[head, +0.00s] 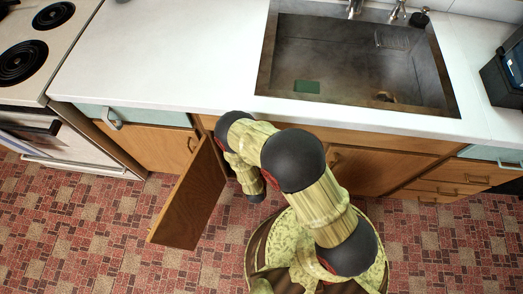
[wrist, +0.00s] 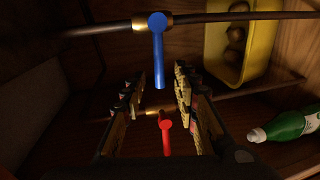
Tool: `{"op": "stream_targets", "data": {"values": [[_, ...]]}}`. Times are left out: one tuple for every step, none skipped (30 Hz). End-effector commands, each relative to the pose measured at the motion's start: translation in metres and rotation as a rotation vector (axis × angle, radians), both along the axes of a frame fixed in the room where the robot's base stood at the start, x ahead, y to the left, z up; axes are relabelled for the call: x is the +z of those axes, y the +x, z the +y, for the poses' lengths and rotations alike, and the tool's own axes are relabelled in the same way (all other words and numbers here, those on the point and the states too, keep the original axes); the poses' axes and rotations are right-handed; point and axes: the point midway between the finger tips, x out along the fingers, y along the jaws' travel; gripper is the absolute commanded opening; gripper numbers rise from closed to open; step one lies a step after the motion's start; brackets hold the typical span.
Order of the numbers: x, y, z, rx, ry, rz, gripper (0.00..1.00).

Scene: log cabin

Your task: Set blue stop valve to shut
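In the wrist view, the blue stop valve (wrist: 158,52) sits on a horizontal pipe with brass fittings at the top middle. Its blue lever points down in the picture, across the line of the pipe. A red valve (wrist: 166,135) sits on a lower pipe, its lever also pointing down. My gripper (wrist: 154,88) is open. Its two fingers stand apart, left and right, with the lower end of the blue lever showing between them; I cannot tell whether it lies at their depth. No finger visibly touches it. In the head view the gripper and valves are hidden inside the sink cabinet.
A yellow container (wrist: 243,45) with round brown items is at the upper right inside the cabinet. A green bottle (wrist: 285,126) lies at the right. The open cabinet door (head: 190,200) stands left of my arm. The sink (head: 350,60) is above.

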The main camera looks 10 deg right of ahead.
Motion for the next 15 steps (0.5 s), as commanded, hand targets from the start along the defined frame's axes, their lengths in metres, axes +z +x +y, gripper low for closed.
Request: {"op": "stream_targets", "data": {"values": [[0.002,-0.008,0.004,0.004,-0.001,0.001,0.3],[0.003,-0.013,0.006,0.006,-0.002,0.001,0.3],[0.004,-0.02,0.008,0.007,-0.001,0.001,0.3],[0.005,-0.025,0.01,0.006,-0.001,0.002,0.3],[0.006,-0.03,0.012,0.007,-0.001,0.002,0.3],[0.008,-0.037,0.014,0.007,-0.001,0.001,0.3],[0.009,-0.042,0.015,0.007,-0.001,0.001,0.3],[0.01,-0.046,0.016,0.007,-0.001,0.001,0.3],[0.011,-0.053,0.019,0.007,-0.001,0.001,0.3],[0.012,-0.057,0.02,0.006,-0.002,0.001,0.3],[0.013,-0.061,0.022,0.007,-0.001,0.001,0.3],[0.014,-0.067,0.023,0.006,-0.001,0.0,0.3],[0.015,-0.071,0.024,0.006,-0.001,0.0,0.3],[0.016,-0.074,0.025,0.005,-0.002,0.0,0.3],[0.016,-0.078,0.027,0.007,-0.001,0.001,0.3]]}}
